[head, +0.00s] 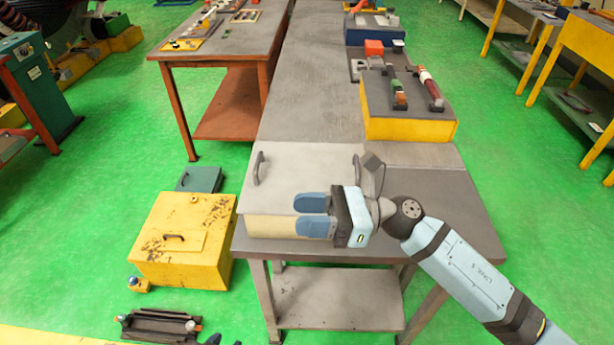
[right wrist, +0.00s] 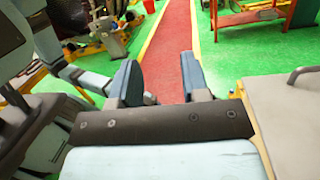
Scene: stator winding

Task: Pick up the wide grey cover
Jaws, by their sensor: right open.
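The wide grey cover (head: 305,165) lies flat on top of a cream box (head: 270,227) at the near end of the long grey table. It has a dark handle (head: 259,169) on its left side and another near its right side, partly behind my right arm. In the right wrist view the cover (right wrist: 290,120) is at the right, with one handle (right wrist: 302,74) showing. My right gripper (head: 299,214) is open and empty, its blue fingers pointing left across the cover's near edge in the head view. The wrist view shows them (right wrist: 158,78) beside the cover, with nothing between them. My left gripper is not clearly seen.
A yellow block with tools (head: 408,130) stands farther back on the table (head: 312,85). A rusty yellow box (head: 185,240) and a dark green box (head: 199,179) stand on the green floor at left. The tabletop right of the cover is clear apart from my arm.

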